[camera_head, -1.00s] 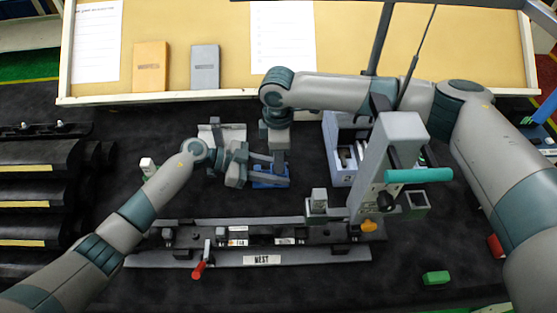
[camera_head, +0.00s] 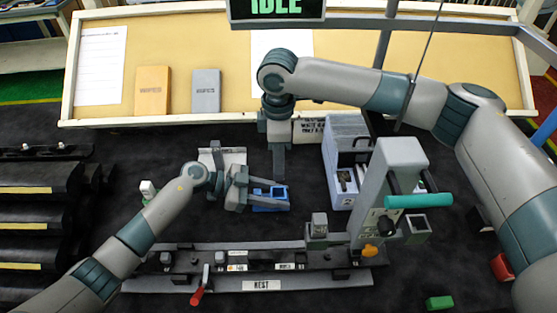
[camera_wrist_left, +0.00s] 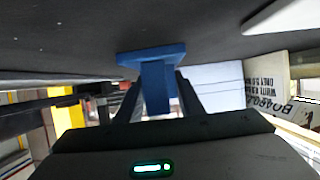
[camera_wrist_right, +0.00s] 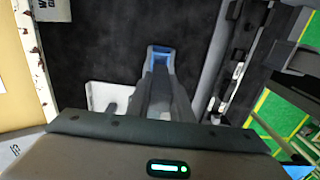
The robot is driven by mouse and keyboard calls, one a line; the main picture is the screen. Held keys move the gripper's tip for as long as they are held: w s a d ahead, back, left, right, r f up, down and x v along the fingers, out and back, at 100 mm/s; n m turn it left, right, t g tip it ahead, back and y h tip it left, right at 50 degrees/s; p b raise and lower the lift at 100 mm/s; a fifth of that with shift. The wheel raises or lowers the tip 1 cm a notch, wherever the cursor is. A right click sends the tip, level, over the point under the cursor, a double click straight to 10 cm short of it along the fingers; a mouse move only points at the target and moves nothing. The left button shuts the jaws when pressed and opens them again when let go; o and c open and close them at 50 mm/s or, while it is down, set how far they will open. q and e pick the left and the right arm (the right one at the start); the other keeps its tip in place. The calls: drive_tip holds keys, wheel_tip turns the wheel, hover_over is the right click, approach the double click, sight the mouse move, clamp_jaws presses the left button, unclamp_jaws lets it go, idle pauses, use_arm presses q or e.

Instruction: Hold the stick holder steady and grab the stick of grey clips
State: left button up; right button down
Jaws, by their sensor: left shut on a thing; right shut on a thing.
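The blue stick holder (camera_head: 272,206) stands on the dark mat, centre of the head view. My left gripper (camera_head: 243,190) is shut on it from the left; the left wrist view shows its blue body (camera_wrist_left: 155,85) between the fingers. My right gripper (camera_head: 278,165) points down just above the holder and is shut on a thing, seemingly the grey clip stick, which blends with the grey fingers. In the right wrist view the fingers (camera_wrist_right: 162,85) lead down to the holder's blue top (camera_wrist_right: 160,52). I cannot tell whether the stick's lower end is inside the holder.
The NEST fixture (camera_head: 262,285) lies in front, with a red-handled lever (camera_head: 197,297). A press with a teal handle (camera_head: 418,201) stands to the right, beside a pale blue bin (camera_head: 345,135). Black bins (camera_head: 40,200) fill the left. A light grey stand (camera_head: 222,156) is behind my left gripper.

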sight(259, 192)
use_arm(q)
drive_tip(key=o, duration=1.2)
drive_tip(key=shift+c, duration=0.2)
drive_tip(key=v, duration=0.7)
drive_tip(key=shift+a, duration=0.15)
drive_tip(key=shift+a+r, duration=0.1)
